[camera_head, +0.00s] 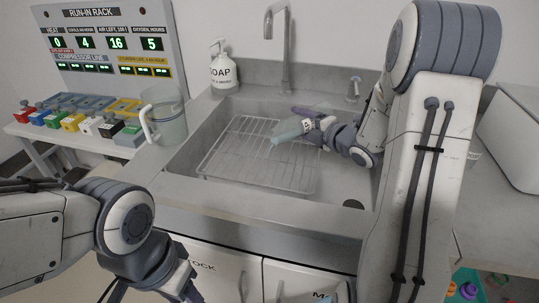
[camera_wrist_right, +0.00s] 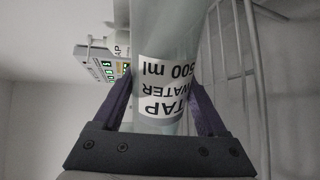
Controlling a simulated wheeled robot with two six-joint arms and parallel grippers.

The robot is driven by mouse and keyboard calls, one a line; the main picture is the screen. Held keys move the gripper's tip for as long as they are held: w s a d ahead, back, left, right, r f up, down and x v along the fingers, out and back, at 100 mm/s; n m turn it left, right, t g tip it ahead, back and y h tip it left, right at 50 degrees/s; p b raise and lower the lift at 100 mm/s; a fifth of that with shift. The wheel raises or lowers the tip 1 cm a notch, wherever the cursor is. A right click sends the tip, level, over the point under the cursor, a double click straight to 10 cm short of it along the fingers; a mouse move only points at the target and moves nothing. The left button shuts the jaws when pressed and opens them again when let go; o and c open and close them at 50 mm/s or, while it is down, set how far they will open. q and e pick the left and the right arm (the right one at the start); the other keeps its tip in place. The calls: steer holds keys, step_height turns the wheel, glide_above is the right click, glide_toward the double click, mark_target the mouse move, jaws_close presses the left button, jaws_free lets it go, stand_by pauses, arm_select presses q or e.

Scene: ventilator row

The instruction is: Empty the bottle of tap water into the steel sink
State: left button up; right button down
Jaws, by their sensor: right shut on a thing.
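A pale bottle (camera_head: 290,132) with a white label is held by my right gripper (camera_head: 310,120) over the steel sink (camera_head: 190,160). In the head view it lies nearly on its side, with its free end pointing left and down over the wire rack. In the right wrist view the bottle (camera_wrist_right: 178,40) sits between the two purple fingers, and its upside-down label (camera_wrist_right: 162,85) reads "TAP WATER 500 ml". I cannot tell whether water is flowing out. My left arm is at the lower left, its gripper (camera_head: 190,290) cut off by the bottom edge.
A wire rack (camera_head: 255,160) lies in the sink. The tap (camera_head: 285,40) and a soap bottle (camera_head: 223,70) stand behind it. A clear jug (camera_head: 165,115) stands at the sink's left edge, beside a bench with coloured blocks (camera_head: 72,122) and a display panel (camera_head: 110,40).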

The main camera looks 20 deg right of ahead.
steer(key=shift+s+a+r+n+h+b, duration=0.1)
steer(key=shift+a+r+n+h+b, duration=0.35)
steer(key=shift+b, duration=0.6)
stand_by(0.6)
